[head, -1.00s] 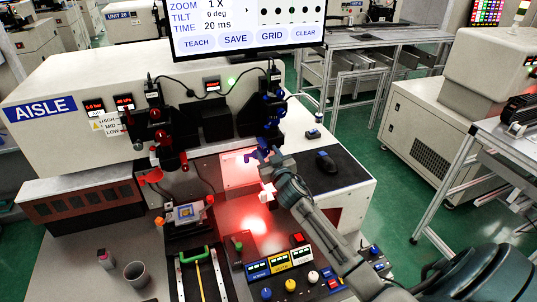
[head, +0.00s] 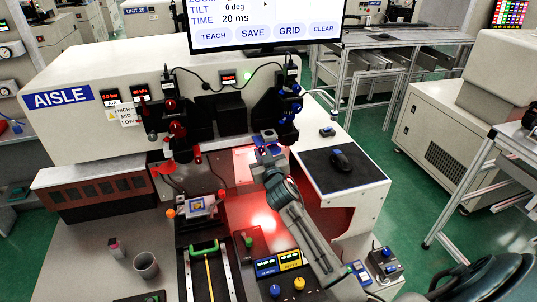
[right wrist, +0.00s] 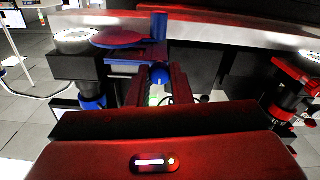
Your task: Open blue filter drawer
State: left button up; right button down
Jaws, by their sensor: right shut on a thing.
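The blue-ringed camera column (head: 288,108) stands at the front of the white machine. A blue drawer plate (head: 264,138) sticks out at the lower left of this column. In the right wrist view, a dark blue flat piece with a round end (right wrist: 122,38) lies beyond the fingers. My right gripper (head: 264,152) is at the plate's near side. In the right wrist view the gripper (right wrist: 158,85) is shut on a small blue handle (right wrist: 159,73) between its two fingers. The gripper hides part of the drawer. My left gripper is not in view.
A matching red-ringed column (head: 175,118) stands to the left. A monitor (head: 265,22) hangs above. A dark mat with a mouse (head: 341,160) is on the right. A fixture with a green handle (head: 204,248) and a control panel with knobs (head: 280,264) are in front.

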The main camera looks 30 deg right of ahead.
jog(key=c, duration=1.3)
grip_release()
jog(key=shift+d, duration=0.15)
jog(key=shift+s, duration=0.25)
jog(key=b+v, duration=0.3)
jog(key=v, duration=0.7)
jog(key=shift+s+a+b, duration=0.1)
jog(key=shift+a+b, duration=0.15)
jog(key=shift+b, duration=0.05)
